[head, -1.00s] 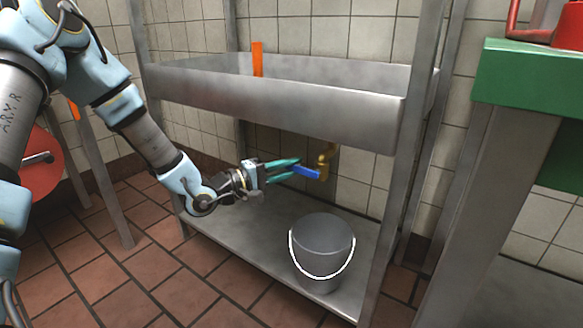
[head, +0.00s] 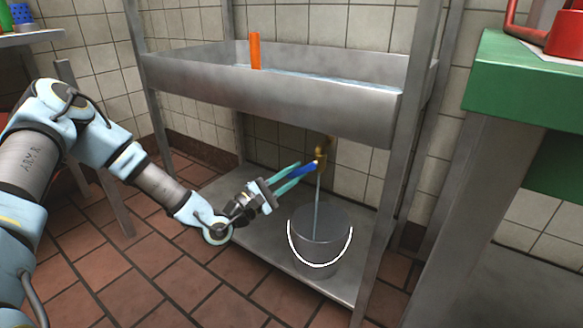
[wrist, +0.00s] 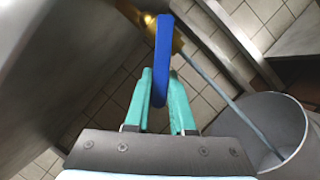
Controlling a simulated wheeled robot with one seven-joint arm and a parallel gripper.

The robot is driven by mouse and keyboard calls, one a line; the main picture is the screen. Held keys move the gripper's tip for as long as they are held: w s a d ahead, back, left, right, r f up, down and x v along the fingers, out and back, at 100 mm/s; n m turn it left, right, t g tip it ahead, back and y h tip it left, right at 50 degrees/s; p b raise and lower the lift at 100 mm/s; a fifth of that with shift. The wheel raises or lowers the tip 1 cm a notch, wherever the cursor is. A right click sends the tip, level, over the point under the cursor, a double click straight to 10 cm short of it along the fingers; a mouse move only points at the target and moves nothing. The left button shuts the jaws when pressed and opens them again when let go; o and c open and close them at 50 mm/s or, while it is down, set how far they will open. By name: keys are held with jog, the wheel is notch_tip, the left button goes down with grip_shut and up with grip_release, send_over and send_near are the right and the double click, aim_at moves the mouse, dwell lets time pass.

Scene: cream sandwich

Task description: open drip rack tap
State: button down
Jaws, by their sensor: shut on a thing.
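The brass tap (head: 321,152) sits under the steel drip rack basin (head: 270,98). Its blue handle (head: 303,171) points out to the left and slopes down. A thin stream of water (head: 318,195) runs from the tap into the grey bucket (head: 320,258) below. My gripper (head: 290,174) has its teal fingers shut on the handle. In the wrist view the blue handle (wrist: 162,62) stands between the two fingertips (wrist: 160,90), with the brass tap (wrist: 178,40) behind it and the stream falling into the bucket (wrist: 285,130) at right.
The bucket stands on the rack's lower shelf (head: 245,232). An orange upright piece (head: 255,50) rises from the basin. Rack legs (head: 385,210) stand close by. A green table (head: 525,80) with a red item is at right.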

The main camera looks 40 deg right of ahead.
jog(key=shift+s+d+f+n+t+h+b, duration=0.2)
jog(key=shift+s+f+n+t+b, duration=0.35)
jog(key=shift+n, duration=1.25)
jog(key=shift+s+d+f+n+t+h+b, duration=0.1)
jog(key=shift+s+f+n+t+h+b, duration=0.15)
jog(key=shift+s+n+t+b, duration=1.1)
jog(key=shift+w+d+f+n+t+h+p, duration=0.15)
jog(key=shift+f+n+t, duration=0.3)
jog(key=shift+n, duration=1.8)
jog(key=c, duration=0.8)
grip_release()
jog(key=shift+r, duration=0.1)
jog(key=shift+o, duration=0.2)
jog(key=shift+a, duration=0.1)
jog(key=p+v, duration=0.1)
jog(key=v, duration=0.9)
jog(key=shift+a+f, duration=0.2)
jog(key=shift+a, duration=0.05)
jog(key=shift+s, duration=0.15)
